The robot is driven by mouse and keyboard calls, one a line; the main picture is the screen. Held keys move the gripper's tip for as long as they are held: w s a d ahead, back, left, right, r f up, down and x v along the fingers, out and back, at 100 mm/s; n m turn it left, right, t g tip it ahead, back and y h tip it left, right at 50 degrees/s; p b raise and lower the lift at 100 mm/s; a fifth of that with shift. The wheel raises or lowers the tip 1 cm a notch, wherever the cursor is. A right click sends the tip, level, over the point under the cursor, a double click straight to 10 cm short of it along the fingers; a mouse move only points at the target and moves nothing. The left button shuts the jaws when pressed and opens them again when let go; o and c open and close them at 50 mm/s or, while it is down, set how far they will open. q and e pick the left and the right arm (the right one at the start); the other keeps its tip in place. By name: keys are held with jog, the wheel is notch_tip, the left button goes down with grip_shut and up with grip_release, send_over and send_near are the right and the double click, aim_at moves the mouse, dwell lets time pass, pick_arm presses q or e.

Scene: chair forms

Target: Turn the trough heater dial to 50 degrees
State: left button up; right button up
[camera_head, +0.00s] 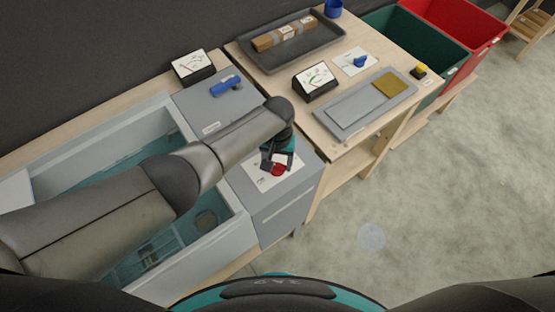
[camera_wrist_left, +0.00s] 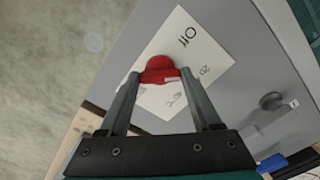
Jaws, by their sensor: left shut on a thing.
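The red heater dial (camera_head: 278,170) sits on a white marked plate (camera_head: 256,177) on top of the grey box beside the trough. In the left wrist view the dial (camera_wrist_left: 160,68) lies between the fingertips of my left gripper (camera_wrist_left: 160,76), which is shut on it. The plate (camera_wrist_left: 205,55) shows the word "Off" and a "20" mark there; the other marks are partly hidden by the fingers. The dial's pointer reading cannot be made out. The trough (camera_head: 245,240) holds bluish liquid, and my left arm crosses over it. My right gripper is not in view.
A blue handle (camera_head: 226,86) lies on the grey box's far part, near a gauge (camera_head: 194,66). The wooden table to the right holds a tray (camera_head: 262,60), a second gauge (camera_head: 314,81) and a grey board (camera_head: 355,112). Green (camera_head: 435,55) and red bins (camera_head: 470,35) stand beyond.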

pick_arm(q)
jog(key=m, duration=0.3)
jog(key=shift+m, duration=0.4)
jog(key=m, duration=0.3)
jog(key=shift+m, duration=0.3)
jog(key=m, duration=0.6)
jog(key=shift+m, duration=0.3)
jog(key=m, duration=0.6)
jog(key=m+b, duration=0.1)
jog(key=m, duration=0.5)
jog(key=shift+m, duration=0.3)
jog(key=shift+r, duration=0.1)
jog(key=o, duration=1.4)
